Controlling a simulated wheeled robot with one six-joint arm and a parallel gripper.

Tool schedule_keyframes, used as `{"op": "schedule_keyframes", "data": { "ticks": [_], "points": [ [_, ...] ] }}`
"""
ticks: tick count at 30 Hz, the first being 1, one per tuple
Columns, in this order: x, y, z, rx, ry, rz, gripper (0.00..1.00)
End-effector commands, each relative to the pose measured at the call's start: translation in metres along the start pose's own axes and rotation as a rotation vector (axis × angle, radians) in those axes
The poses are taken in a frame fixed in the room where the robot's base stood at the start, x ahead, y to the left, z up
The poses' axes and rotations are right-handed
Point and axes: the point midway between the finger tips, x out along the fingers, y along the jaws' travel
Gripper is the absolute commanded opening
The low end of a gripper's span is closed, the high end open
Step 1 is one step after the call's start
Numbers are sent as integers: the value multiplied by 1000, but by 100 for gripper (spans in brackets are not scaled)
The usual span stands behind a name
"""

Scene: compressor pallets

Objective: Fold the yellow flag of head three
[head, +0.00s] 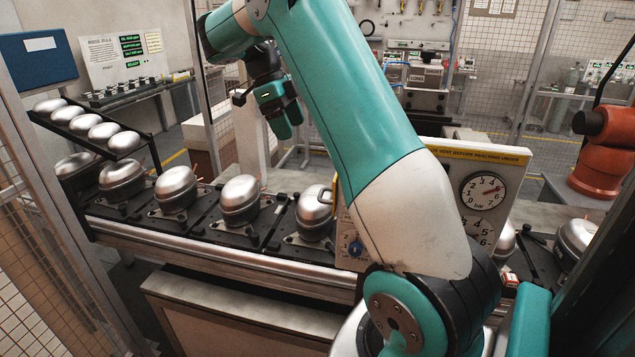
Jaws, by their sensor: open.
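My gripper (283,122) hangs at the upper middle of the head view, above and behind the row of silver compressors. Its teal fingers point down, and it is open with nothing seen between them. It is apart from the compressors. I cannot make out a yellow flag or tell which place is head three. A thin yellow strip (336,190) shows at the left edge of the gauge panel (510,180), but I cannot tell what it is. My arm hides the middle of the panel and part of the line behind it.
Silver compressors (241,198) sit on black pallets along a conveyor (200,245). A sloped rack (75,135) with several silver domes stands at left. The panel carries pressure gauges and a yellow warning label (490,155). An orange robot (600,150) stands at right. Mesh fencing (30,240) flanks the left.

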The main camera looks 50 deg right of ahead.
Motion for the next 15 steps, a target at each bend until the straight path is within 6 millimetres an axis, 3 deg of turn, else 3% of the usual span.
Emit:
{"op": "schedule_keyframes", "data": {
  "ticks": [15],
  "points": [
    [109, 1, 0, -7, 2, 1, 80]
  ]
}}
